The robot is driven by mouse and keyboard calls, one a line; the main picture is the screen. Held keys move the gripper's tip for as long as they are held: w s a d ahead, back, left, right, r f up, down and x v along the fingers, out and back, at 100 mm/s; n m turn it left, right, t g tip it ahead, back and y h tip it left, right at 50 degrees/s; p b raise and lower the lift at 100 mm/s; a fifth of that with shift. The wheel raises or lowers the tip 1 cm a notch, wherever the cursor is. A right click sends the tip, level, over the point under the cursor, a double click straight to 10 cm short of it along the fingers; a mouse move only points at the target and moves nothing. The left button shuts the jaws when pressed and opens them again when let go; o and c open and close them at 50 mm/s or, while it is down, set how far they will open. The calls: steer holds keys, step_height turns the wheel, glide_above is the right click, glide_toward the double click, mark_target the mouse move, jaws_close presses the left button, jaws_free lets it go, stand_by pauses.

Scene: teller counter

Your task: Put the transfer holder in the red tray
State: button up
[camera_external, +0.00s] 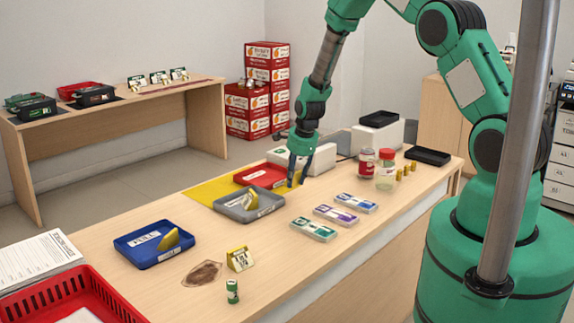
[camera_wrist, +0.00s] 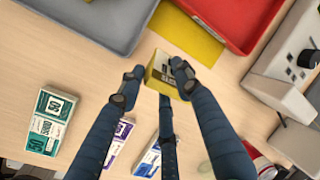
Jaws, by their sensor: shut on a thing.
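My gripper (camera_wrist: 158,76) is shut on a small yellow holder (camera_wrist: 163,67) with dark print, which I take to be the transfer holder. In the external view my gripper (camera_external: 298,180) hangs over the counter just right of the red tray, and only a sliver of yellow shows between its fingers. The red tray (camera_external: 245,179) stands on the counter and bears a white label; it also shows at the upper right of the wrist view (camera_wrist: 262,42). The holder is outside the tray, and its height above the counter is hard to tell.
A grey tray (camera_external: 223,208) with a yellow item stands beside the red tray. A yellow mat (camera_external: 203,190) lies by them. A blue tray (camera_external: 132,258), another yellow holder (camera_external: 240,259) and a green battery-like cylinder (camera_external: 232,291) are nearer. Cards (camera_external: 336,215) and jars (camera_external: 386,176) stand right.

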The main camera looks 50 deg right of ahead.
steer(key=shift+w+d, duration=0.1)
steer(key=shift+d, duration=0.05)
steer(key=shift+w, duration=0.15)
stand_by(0.4)
glide_above(270, 182)
steer(key=s, duration=0.1)
steer(key=shift+s+a+f+b, duration=0.1)
steer(key=shift+a+f+b, duration=0.15)
steer(key=shift+f, duration=0.15)
steer(key=shift+s+a+f+b, duration=0.1)
steer(key=shift+f+b, duration=0.1)
steer(key=shift+f, duration=0.2)
steer(key=shift+f, duration=1.75)
steer(key=o, duration=0.9)
steer(key=shift+f, duration=0.1)
